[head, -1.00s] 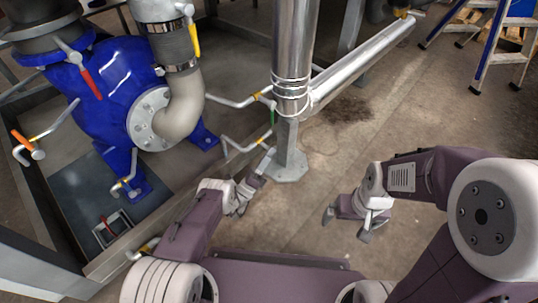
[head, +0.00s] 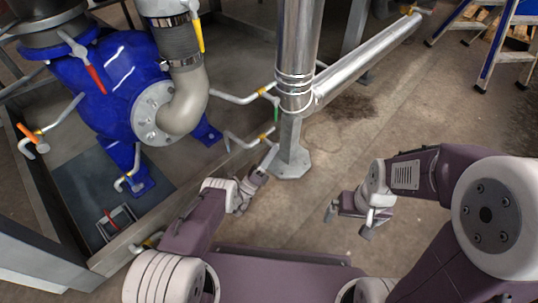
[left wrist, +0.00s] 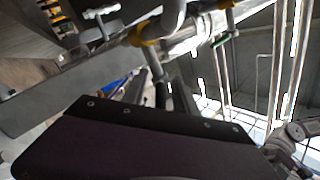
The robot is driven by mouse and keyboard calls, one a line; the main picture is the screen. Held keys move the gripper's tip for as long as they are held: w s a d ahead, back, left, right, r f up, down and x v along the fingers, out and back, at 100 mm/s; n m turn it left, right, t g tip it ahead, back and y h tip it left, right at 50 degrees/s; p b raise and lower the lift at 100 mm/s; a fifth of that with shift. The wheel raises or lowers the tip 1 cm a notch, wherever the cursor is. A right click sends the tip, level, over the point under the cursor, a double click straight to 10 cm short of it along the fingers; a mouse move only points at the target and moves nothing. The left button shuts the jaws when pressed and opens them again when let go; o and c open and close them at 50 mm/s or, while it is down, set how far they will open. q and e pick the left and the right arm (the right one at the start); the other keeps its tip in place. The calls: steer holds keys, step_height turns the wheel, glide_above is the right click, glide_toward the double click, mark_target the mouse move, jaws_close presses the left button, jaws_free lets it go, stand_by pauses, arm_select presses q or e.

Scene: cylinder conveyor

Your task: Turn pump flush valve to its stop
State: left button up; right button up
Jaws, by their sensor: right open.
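Which of the valves is the pump flush valve I cannot tell. The blue pump (head: 98,85) stands at the left in the head view, with a red valve handle (head: 97,79) on it. Two small pipes run from the pump area toward the metal post; the upper one ends in a valve with a green handle (head: 277,111), the lower one has a yellow-collared valve (head: 263,136). My left gripper (head: 267,160) is just below that lower valve; contact and jaw opening are unclear. A green handle (left wrist: 222,39) shows in the left wrist view. My right gripper (head: 347,222) is open and empty over the floor.
A shiny vertical pipe (head: 297,50) and its post base (head: 292,165) stand close to my left gripper. An orange valve handle (head: 28,132) and a yellow one (head: 197,34) are further left. A ladder (head: 490,45) stands at the back right. The floor around my right gripper is clear.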

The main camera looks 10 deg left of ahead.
arm_select(q)
steer(key=shift+s+a+f+p, duration=0.1)
steer(key=shift+s+a+p, duration=0.2)
steer(key=shift+p, duration=0.1)
steer(key=p+v, duration=0.1)
steer(key=v, duration=0.7)
steer(key=shift+f, duration=0.15)
